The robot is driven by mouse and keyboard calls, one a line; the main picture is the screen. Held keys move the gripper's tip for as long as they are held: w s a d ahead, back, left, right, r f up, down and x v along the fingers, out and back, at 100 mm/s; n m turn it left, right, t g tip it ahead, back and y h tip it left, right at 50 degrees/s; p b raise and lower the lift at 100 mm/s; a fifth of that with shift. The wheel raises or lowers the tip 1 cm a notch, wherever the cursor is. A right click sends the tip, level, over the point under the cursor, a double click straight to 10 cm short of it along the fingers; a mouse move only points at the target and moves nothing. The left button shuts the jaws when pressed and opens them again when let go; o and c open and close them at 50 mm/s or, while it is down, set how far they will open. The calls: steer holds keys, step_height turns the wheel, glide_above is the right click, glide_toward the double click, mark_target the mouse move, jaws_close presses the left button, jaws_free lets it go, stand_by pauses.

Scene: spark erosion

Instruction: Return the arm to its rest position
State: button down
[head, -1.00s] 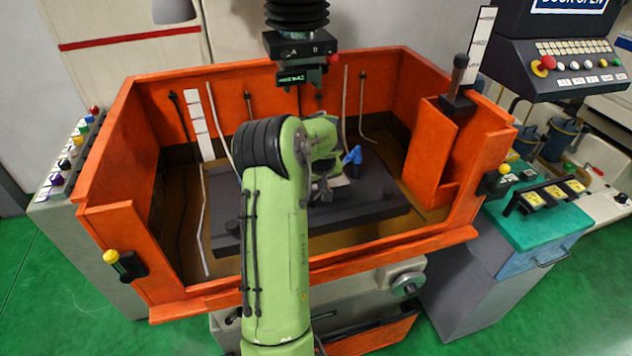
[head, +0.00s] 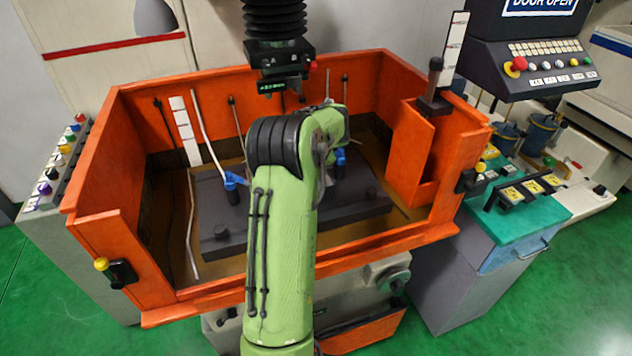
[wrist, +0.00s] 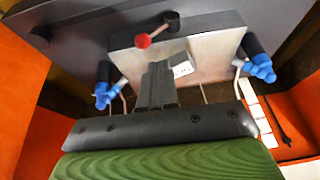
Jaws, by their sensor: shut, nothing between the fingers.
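My green arm (head: 282,240) reaches up from the bottom of the head view and over the orange tank. My gripper is hidden behind the arm's bend in the head view. In the wrist view my gripper (wrist: 160,75) shows as dark fingers close together, shut, with nothing between them. The fingers point toward a pale metal block (wrist: 205,60) with a red-knobbed lever (wrist: 143,40). I cannot tell whether they touch it.
The orange tank walls (head: 110,180) surround a dark table (head: 220,215). Blue nozzles (head: 233,181) stand at the block's sides. A black machine head (head: 278,55) hangs above. A control panel (head: 540,62) and a teal-topped cabinet (head: 520,225) stand at the right.

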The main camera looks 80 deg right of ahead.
steer(key=v, duration=0.7)
steer(key=shift+s, duration=0.35)
steer(key=shift+w+r, duration=0.1)
steer(key=shift+w, duration=0.05)
